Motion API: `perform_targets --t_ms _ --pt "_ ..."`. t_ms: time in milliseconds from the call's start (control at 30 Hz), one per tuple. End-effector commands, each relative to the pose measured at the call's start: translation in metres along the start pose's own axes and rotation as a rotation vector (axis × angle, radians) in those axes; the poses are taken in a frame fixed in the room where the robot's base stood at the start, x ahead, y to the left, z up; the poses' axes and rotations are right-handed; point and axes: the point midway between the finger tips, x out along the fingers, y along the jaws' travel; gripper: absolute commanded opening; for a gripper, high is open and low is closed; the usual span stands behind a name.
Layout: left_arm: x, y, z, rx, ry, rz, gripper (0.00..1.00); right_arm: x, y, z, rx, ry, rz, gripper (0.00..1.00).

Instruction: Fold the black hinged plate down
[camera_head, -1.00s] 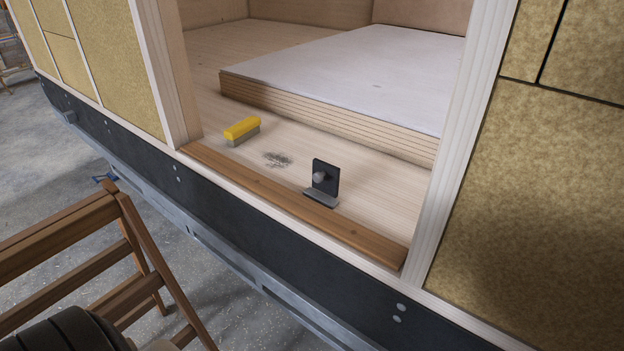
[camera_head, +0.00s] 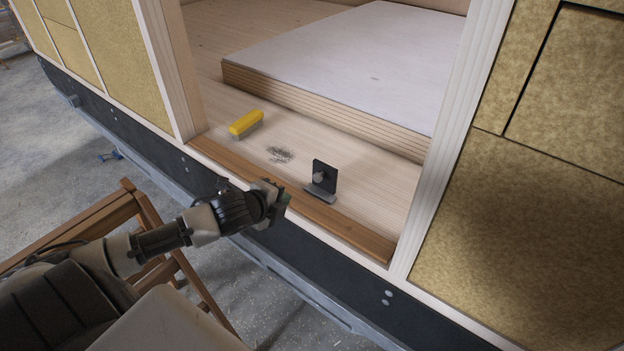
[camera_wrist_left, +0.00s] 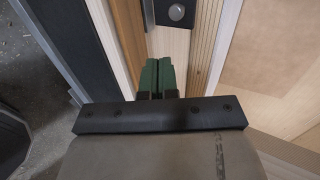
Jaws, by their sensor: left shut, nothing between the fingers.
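The black hinged plate (camera_head: 324,174) stands upright on a grey base leaf (camera_head: 320,194) at the inner edge of the brown wooden sill (camera_head: 340,228). A round grey knob (camera_head: 319,178) is on its face. The plate and knob also show at the top of the left wrist view (camera_wrist_left: 175,11). My left gripper (camera_head: 280,203) is over the sill, to the left of the plate and apart from it. Its green fingers (camera_wrist_left: 157,76) are together with nothing between them. My right gripper is not in view.
A yellow brush (camera_head: 245,124) lies on the trailer floor beside a patch of dark debris (camera_head: 279,154). White door posts (camera_head: 445,150) bound the opening. A wooden ladder or trestle (camera_head: 130,215) stands outside, under my left arm.

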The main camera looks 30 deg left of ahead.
Motion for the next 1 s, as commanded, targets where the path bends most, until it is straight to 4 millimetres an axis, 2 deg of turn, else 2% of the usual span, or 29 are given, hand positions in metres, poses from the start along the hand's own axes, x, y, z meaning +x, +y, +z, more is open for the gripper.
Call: perform_targets --t_ms 233,367,833,1000 --pt "0.002 0.0 0.001 -0.004 -0.001 -0.002 0.0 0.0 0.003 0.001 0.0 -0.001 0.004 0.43" --pt "0.013 -0.001 0.001 -0.008 -0.002 -0.003 0.0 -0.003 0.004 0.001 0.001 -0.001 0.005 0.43" --pt "0.097 -0.001 0.0 -0.008 -0.002 -0.001 0.0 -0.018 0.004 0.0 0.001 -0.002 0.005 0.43" --pt "0.118 -0.013 0.0 -0.006 -0.001 -0.003 0.0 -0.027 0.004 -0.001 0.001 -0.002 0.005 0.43"
